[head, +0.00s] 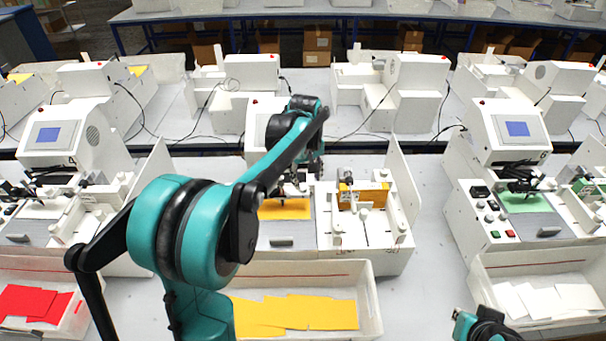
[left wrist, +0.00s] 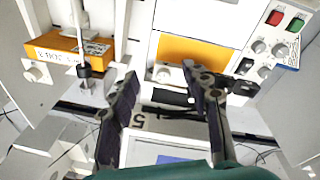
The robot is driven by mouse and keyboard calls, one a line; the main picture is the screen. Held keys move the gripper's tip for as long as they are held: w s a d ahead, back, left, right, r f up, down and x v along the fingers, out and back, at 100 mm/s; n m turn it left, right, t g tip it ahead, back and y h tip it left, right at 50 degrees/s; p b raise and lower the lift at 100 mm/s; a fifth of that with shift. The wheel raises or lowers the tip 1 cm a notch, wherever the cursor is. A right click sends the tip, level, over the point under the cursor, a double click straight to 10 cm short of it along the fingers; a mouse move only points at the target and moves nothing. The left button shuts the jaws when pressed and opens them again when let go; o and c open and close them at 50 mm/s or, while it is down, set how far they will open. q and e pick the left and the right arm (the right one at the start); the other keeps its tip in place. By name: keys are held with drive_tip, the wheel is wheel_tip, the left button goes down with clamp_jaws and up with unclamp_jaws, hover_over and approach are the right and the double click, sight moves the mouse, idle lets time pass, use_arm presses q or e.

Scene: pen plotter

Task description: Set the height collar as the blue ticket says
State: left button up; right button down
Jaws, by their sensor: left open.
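My left gripper (head: 293,187) hangs over the middle plotter in the head view, partly hidden by its own arm. In the left wrist view its two dark fingers (left wrist: 162,92) are spread apart with nothing between them. Below them lie a yellow card (left wrist: 192,50) on the plotter bed and a black pen carriage bar. An upright metal rod (left wrist: 82,38) with a dark ring, possibly the height collar, stands left of the fingers, apart from them. Behind it is an orange block (left wrist: 58,47) with lettering, also in the head view (head: 376,188). I cannot make out a blue ticket.
A white tray (head: 372,300) of yellow cards stands in front of the middle plotter. Trays of red cards (head: 35,303) and white cards (head: 545,298) stand left and right. An upright white panel (head: 402,180) bounds the right side. Similar plotters stand around.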

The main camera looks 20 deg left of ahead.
sight(303, 187)
use_arm(q)
drive_tip(key=w+a+n+p, duration=0.1)
drive_tip(key=w+a+f+g+p, duration=0.1)
drive_tip(key=w, duration=0.1)
drive_tip(key=w+a+n+p, duration=0.1)
drive_tip(key=w, duration=0.1)
drive_tip(key=shift+w+a+f+n, duration=0.15)
drive_tip(key=shift+a+f+n, duration=0.05)
drive_tip(key=shift+a+n, duration=0.1)
drive_tip(key=shift+w+a+f+g, duration=0.2)
drive_tip(key=shift+f+g, duration=0.05)
drive_tip(key=shift+g, duration=0.05)
drive_tip(key=shift+f, duration=0.2)
wheel_tip(303, 187, down, 8)
drive_tip(key=shift+r, duration=0.15)
use_arm(e)
wheel_tip(303, 187, up, 4)
drive_tip(key=shift+f, duration=0.1)
use_arm(q)
clamp_jaws()
